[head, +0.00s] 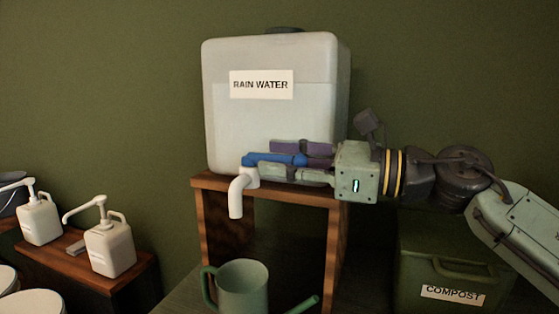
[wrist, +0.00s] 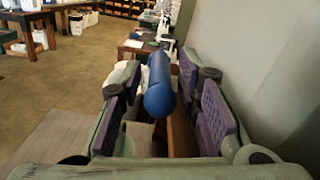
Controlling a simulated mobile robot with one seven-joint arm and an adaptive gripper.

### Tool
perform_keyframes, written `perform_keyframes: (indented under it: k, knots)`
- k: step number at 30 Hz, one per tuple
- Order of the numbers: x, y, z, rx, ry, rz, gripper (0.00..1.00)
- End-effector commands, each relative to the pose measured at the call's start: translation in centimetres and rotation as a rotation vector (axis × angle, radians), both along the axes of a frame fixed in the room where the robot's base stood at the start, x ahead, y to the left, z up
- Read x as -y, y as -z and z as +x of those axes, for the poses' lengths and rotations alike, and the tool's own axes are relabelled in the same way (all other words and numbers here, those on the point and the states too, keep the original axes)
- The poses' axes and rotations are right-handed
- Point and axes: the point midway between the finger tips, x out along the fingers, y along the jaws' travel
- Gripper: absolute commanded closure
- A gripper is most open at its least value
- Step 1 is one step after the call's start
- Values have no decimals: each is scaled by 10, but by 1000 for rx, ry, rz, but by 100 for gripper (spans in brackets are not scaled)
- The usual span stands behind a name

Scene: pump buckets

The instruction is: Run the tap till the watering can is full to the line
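The watering can (head: 243,288) is green and stands upright under the tap's white spout (head: 236,197). Its fill line and inside are not visible. No water stream shows below the spout. The tap's blue lever (head: 262,159) points sideways to the right, in front of the tank. My gripper (head: 272,160) reaches in from the right with one finger above the lever and one below. In the wrist view the blue lever (wrist: 160,88) lies between the two purple-padded fingers, with gaps beside it, so my gripper is open around it.
The white rain water tank (head: 225,125) sits on a wooden stand (head: 320,196). A green compost bin (head: 420,268) stands at the lower right under my arm. White pump bottles (head: 110,247) stand on a wooden shelf (head: 120,285) at the left.

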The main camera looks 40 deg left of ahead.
Motion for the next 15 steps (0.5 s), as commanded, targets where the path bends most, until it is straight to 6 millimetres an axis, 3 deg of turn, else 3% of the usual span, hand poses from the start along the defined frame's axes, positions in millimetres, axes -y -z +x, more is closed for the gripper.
perform_keyframes:
  k: [15]
  knots:
    - [0,0,0,0,0,0,100]
